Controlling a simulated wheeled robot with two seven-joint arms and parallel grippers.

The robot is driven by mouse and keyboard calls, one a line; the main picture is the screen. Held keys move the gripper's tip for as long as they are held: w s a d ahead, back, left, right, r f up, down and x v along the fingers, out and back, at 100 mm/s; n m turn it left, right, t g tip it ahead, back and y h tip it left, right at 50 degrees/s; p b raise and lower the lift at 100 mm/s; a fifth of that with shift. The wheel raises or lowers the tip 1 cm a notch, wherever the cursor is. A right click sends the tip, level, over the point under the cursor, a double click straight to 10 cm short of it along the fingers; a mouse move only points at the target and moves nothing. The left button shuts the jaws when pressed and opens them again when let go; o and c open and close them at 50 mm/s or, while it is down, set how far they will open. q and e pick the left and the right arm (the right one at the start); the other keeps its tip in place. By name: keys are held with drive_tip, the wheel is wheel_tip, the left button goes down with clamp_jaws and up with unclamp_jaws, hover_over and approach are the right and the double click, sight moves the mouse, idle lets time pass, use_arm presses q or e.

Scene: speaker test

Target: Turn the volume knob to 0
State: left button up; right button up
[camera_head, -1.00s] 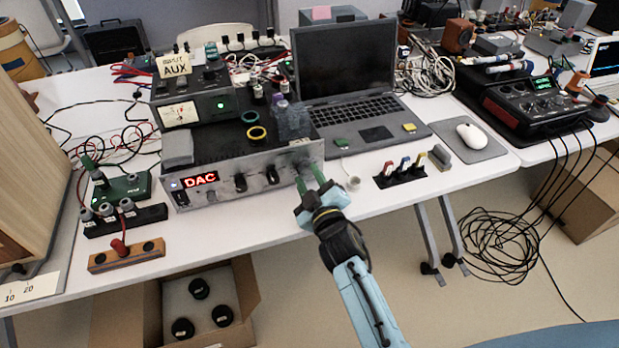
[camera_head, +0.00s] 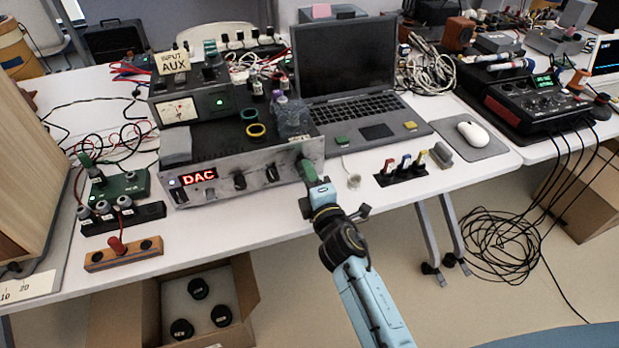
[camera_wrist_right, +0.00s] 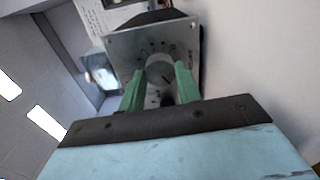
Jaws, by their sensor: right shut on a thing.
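The amplifier (camera_head: 222,190) with a red DAC display stands on the table, its silver front facing me. In the right wrist view, a round grey knob (camera_wrist_right: 159,70) sits on its front panel (camera_wrist_right: 126,46), with small dial marks around it. My right gripper (camera_head: 307,167) is at the right end of that front. It is shut on the knob, one green finger on each side, which the wrist view shows. A dark line shows on the knob's face, but I cannot read which mark it points at. In the head view the gripper hides this knob. My left gripper is not in view.
Two dark knobs (camera_head: 239,181) sit farther left on the front. A laptop (camera_head: 350,85) stands behind on the right. A row of coloured plugs (camera_head: 404,166) lies right of my gripper. A white cable end (camera_head: 353,181) is close beside it.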

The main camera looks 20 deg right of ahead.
drive_tip(key=shift+n, duration=0.9)
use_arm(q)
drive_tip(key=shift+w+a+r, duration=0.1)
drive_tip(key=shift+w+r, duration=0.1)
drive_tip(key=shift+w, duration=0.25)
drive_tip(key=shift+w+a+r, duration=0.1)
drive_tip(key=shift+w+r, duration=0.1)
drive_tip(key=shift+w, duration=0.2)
use_arm(e)
drive_tip(key=shift+n, duration=0.3)
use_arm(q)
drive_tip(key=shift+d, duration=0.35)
use_arm(e)
drive_tip(key=o, duration=1)
drive_tip(key=shift+c, duration=0.2)
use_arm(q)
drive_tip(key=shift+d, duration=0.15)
